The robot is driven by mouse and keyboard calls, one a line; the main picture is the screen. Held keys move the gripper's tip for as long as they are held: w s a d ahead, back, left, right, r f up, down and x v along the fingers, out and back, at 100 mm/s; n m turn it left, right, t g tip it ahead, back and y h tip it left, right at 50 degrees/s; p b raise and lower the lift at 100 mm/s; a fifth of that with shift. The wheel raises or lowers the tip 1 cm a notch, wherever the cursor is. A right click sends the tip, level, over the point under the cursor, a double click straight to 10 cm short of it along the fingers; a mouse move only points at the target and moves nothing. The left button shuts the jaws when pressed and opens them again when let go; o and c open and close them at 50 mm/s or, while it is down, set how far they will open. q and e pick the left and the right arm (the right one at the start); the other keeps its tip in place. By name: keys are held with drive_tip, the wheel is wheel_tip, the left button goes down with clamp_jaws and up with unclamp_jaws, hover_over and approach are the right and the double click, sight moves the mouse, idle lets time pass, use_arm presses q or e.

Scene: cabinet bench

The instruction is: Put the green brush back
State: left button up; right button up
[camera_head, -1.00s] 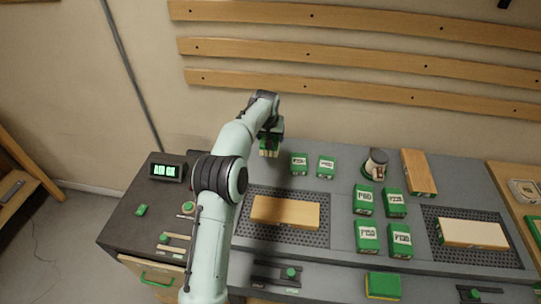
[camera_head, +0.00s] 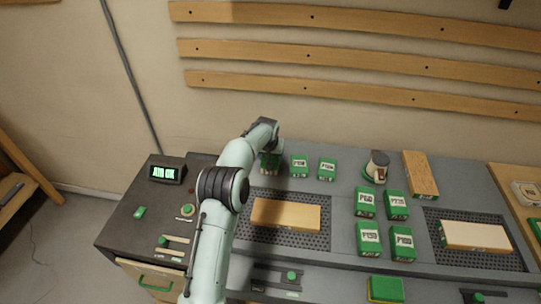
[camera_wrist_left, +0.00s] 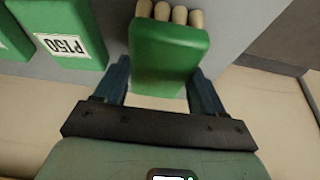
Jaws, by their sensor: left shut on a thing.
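The green brush (camera_wrist_left: 170,50) has a green block body and several pale bristle tufts. My left gripper (camera_wrist_left: 158,74) is shut on its body, one finger on each side, in the left wrist view. In the head view my left gripper (camera_head: 268,147) is at the back left of the bench. The brush (camera_head: 270,163) is partly hidden by it there, bristles down, low over the grey bench top. I cannot tell whether the bristles touch the bench. My right gripper is not in view.
Two green labelled boxes (camera_head: 299,165) (camera_head: 327,168) stand just right of the brush. A wooden block (camera_head: 286,214) lies on a perforated mat (camera_head: 300,238) in front. The wall is behind.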

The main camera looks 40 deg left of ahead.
use_arm(q)
drive_tip(key=shift+f, duration=0.2)
drive_tip(key=o, duration=0.9)
drive_tip(key=shift+s, duration=0.1)
drive_tip(key=shift+o, duration=0.2)
drive_tip(key=shift+r, duration=0.15)
drive_tip(key=shift+r, duration=0.3)
drive_tip(key=v, duration=1.1)
drive_tip(key=shift+r+b, duration=0.25)
drive_tip(key=shift+b, duration=0.2)
drive_tip(key=shift+s, duration=0.15)
